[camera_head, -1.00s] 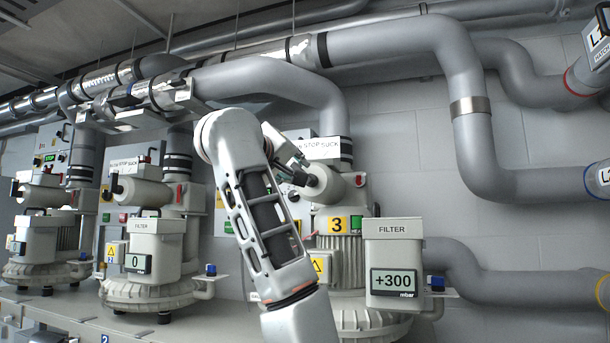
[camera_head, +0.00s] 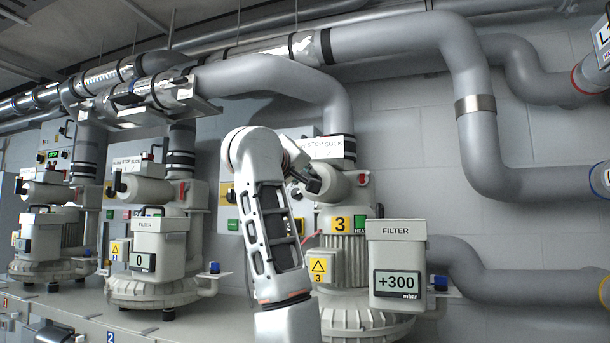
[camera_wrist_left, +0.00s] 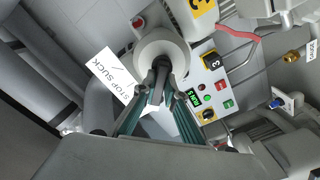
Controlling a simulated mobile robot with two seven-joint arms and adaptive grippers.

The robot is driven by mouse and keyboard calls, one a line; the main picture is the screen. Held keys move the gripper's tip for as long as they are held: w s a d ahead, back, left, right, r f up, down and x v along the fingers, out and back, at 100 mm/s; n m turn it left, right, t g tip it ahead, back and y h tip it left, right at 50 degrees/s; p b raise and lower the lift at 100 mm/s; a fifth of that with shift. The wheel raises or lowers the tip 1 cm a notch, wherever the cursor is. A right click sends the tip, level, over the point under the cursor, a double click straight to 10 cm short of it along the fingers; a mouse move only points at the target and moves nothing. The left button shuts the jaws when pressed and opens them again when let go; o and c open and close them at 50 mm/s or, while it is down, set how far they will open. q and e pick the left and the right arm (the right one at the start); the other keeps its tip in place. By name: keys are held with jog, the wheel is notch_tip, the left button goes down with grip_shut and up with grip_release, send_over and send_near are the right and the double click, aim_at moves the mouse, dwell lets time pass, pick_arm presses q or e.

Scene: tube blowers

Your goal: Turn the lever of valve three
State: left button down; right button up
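Valve three is the grey horizontal cylinder (camera_head: 345,184) above the yellow 3 plate on the right blower in the head view. Its round body (camera_wrist_left: 162,48) is in the upper middle of the left wrist view. Its dark lever (camera_wrist_left: 158,86) points toward the wrist camera. My left gripper (camera_wrist_left: 160,92) has a finger on each side of the lever, with narrow gaps that look free. In the head view my left gripper (camera_head: 305,181) is at the valve's left end, partly hidden by my arm. My right gripper is in neither view.
A STOP SUCK label (camera_wrist_left: 112,76) is beside the valve. A button panel (camera_wrist_left: 210,92) is close to the right finger. The FILTER box (camera_head: 396,265) reading +300 stands in front of the blower. A large grey pipe (camera_head: 280,80) passes above.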

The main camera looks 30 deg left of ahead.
pick_arm(q)
jog(key=shift+d+m, duration=0.1)
jog(key=shift+m, duration=0.2)
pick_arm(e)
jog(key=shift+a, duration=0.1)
pick_arm(q)
jog(key=m+b, duration=0.1)
jog(key=m, duration=0.1)
jog(key=shift+w+d+m, duration=0.1)
jog(key=shift+m, duration=0.2)
jog(key=m, duration=0.2)
jog(key=m+b, duration=0.1)
jog(key=m, duration=0.2)
jog(key=shift+w+d+r+m+b, duration=0.1)
jog(key=shift+d+r+m+b, duration=0.05)
jog(key=shift+d+m+b, duration=0.2)
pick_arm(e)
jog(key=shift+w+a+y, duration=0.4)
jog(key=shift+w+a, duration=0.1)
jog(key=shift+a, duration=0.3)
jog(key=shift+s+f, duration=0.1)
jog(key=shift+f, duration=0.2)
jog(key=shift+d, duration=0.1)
pick_arm(q)
jog(key=c, duration=2.1)
grip_release()
jog(key=shift+w, duration=0.15)
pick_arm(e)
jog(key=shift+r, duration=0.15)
